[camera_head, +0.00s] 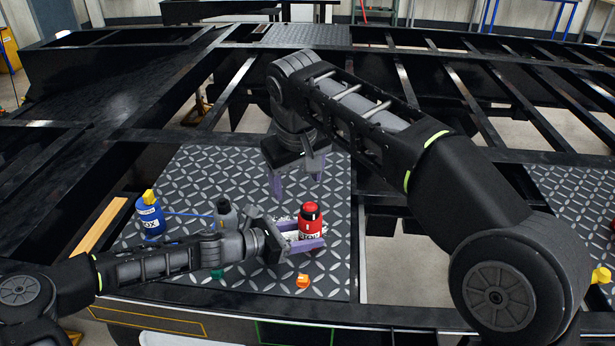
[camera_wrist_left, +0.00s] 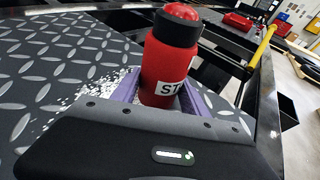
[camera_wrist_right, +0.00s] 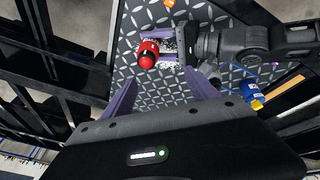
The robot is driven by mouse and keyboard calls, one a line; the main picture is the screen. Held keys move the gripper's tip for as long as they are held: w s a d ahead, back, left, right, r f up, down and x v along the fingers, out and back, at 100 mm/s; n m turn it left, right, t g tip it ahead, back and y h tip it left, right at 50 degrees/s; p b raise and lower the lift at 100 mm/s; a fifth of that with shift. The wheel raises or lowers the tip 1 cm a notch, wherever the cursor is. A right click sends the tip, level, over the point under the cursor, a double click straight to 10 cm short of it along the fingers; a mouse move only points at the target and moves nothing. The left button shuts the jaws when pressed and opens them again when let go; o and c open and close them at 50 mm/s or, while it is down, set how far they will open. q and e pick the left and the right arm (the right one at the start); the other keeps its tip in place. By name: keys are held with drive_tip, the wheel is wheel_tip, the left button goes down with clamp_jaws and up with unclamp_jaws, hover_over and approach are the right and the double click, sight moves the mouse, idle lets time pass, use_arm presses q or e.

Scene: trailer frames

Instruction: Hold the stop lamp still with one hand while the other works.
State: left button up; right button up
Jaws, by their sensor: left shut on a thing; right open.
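The stop lamp (camera_head: 310,222) is a red cylinder with a black collar and a red dome. It stands upright on the diamond-plate deck, with part of a white label showing. My left gripper (camera_head: 306,240) is shut on it low on its body, with purple fingers on either side; the left wrist view shows the lamp (camera_wrist_left: 170,65) between the fingers (camera_wrist_left: 160,92). In the right wrist view the lamp (camera_wrist_right: 148,57) stands beyond my right gripper (camera_wrist_right: 163,97). My right gripper (camera_head: 295,180) is open and empty, above and behind the lamp.
A blue bottle-like thing (camera_head: 150,217) with a yellow top and a grey one (camera_head: 225,214) stand left on the plate (camera_head: 200,175). A green cap (camera_head: 217,274) and an orange piece (camera_head: 303,281) lie near the front edge. Wood strip (camera_head: 100,226) lies left. Open frame gaps lie right.

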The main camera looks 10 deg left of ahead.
sight(310, 205)
drive_tip(key=shift+w+d+f+m+t+h, duration=0.15)
drive_tip(key=shift+w+d+m, duration=0.15)
drive_tip(key=shift+m, duration=0.95)
drive_tip(key=shift+w+d+f+m+t+h, duration=0.1)
drive_tip(key=shift+w+d+m+h, duration=0.15)
drive_tip(key=shift+m, duration=0.95)
drive_tip(key=shift+w+d+f+m+t+h, duration=0.15)
drive_tip(key=shift+w+d+m, duration=0.2)
drive_tip(key=shift+m, duration=0.9)
drive_tip(key=x, duration=1.2)
drive_tip(key=shift+s+a, duration=0.1)
